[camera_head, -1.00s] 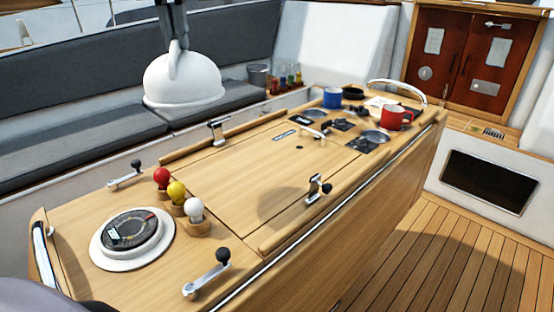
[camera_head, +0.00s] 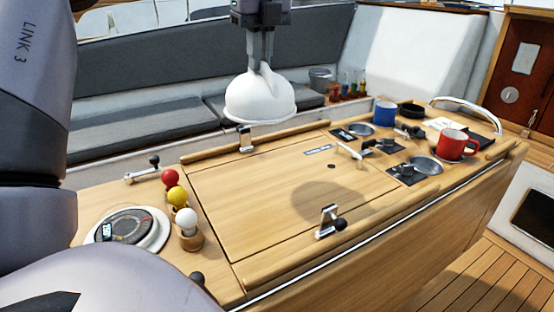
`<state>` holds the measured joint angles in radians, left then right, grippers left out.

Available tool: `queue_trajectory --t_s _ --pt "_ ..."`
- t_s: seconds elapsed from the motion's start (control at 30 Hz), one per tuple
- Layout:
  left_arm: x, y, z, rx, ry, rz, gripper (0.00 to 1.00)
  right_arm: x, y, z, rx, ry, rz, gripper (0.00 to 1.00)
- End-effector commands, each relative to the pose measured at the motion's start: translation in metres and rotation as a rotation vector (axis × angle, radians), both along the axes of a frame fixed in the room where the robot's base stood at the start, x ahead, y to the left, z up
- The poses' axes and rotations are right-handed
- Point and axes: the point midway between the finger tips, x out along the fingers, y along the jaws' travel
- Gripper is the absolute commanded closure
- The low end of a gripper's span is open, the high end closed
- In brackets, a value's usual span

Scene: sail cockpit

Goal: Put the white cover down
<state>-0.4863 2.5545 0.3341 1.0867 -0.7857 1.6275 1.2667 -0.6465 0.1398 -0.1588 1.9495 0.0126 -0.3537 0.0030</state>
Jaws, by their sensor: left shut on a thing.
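The white cover (camera_head: 258,97) is a dome with a raised grip on top. It hangs in the air over the far side of the wooden cockpit table (camera_head: 275,195), and its round shadow falls on the table top. My left gripper (camera_head: 260,62) points down and is shut on the cover's top grip. The fingertips are partly hidden by the grip. My right gripper is not in view.
A compass (camera_head: 127,230) and red, yellow and white knobs (camera_head: 186,219) are at the table's left. A blue mug (camera_head: 385,113), red mug (camera_head: 452,144) and metal dishes (camera_head: 426,165) stand at the right. The table's middle is clear apart from latches (camera_head: 329,219).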

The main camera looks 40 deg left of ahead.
Motion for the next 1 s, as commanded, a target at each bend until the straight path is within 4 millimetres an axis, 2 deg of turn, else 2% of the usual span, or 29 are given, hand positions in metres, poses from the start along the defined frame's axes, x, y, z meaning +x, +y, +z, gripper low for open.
queue_trajectory --t_s 0.03,0.4,0.5,0.77,1.0 --pt "-0.001 0.000 -0.017 -0.001 0.005 0.000 1.00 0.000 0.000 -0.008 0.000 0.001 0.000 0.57" --pt "-0.001 0.000 -0.110 -0.004 0.005 -0.004 1.00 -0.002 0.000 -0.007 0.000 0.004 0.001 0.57" --pt "-0.001 0.000 -0.126 -0.004 0.003 -0.003 1.00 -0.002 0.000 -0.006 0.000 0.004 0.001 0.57" --pt "-0.001 0.000 -0.146 -0.003 0.002 -0.002 1.00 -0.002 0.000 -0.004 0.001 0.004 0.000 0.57" --pt "-0.001 0.000 -0.179 -0.003 0.002 -0.003 1.00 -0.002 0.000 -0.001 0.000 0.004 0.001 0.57"
